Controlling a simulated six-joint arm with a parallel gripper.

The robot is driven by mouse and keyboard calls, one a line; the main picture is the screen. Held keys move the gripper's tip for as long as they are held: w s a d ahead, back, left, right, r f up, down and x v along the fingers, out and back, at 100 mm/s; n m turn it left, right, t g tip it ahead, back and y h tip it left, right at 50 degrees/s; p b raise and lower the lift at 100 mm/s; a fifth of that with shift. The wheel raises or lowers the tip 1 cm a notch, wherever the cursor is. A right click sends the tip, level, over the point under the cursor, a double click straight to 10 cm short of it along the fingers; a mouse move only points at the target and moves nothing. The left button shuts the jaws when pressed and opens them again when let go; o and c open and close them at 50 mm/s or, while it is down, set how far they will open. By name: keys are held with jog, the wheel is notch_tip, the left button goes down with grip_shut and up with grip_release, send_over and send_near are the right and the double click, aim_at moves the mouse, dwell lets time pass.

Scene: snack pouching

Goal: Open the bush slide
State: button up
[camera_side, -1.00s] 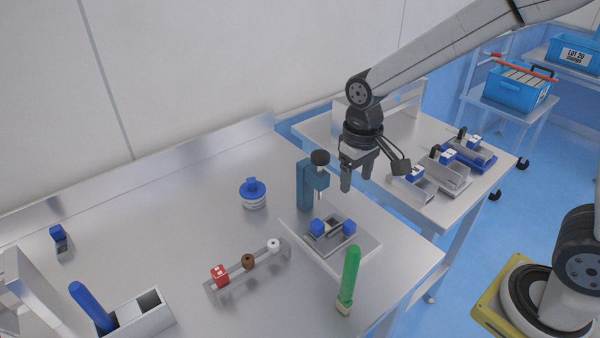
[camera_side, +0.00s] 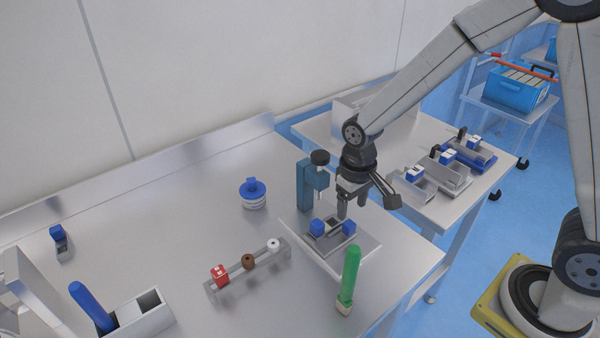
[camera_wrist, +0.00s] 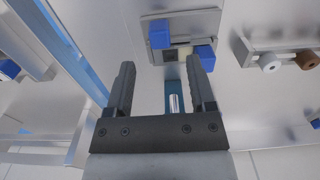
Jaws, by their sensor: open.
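A low metal fixture (camera_side: 325,245) stands on the steel bench with two blue blocks (camera_side: 318,227) (camera_side: 348,228) on its top and a dark square opening between them. Which part is the bush slide cannot be told for sure. In the wrist view the fixture (camera_wrist: 187,22) lies beyond my fingertips, with blue blocks (camera_wrist: 159,34) (camera_wrist: 205,54) near them. My gripper (camera_side: 350,204) is open and empty, close above the fixture's back right side. It also shows in the wrist view (camera_wrist: 161,66), its fingers apart. Contact is not visible.
A blue post with a black knob (camera_side: 307,185) stands just behind the fixture, close to my gripper. A rack (camera_side: 235,278) holds red, brown and white pieces at the left. A green-handled tool (camera_side: 350,275) stands in front. A blue-lidded jar (camera_side: 252,194) is behind.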

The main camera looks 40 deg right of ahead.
aim_at(350, 223)
jog(key=shift+f, duration=3.1)
grip_shut()
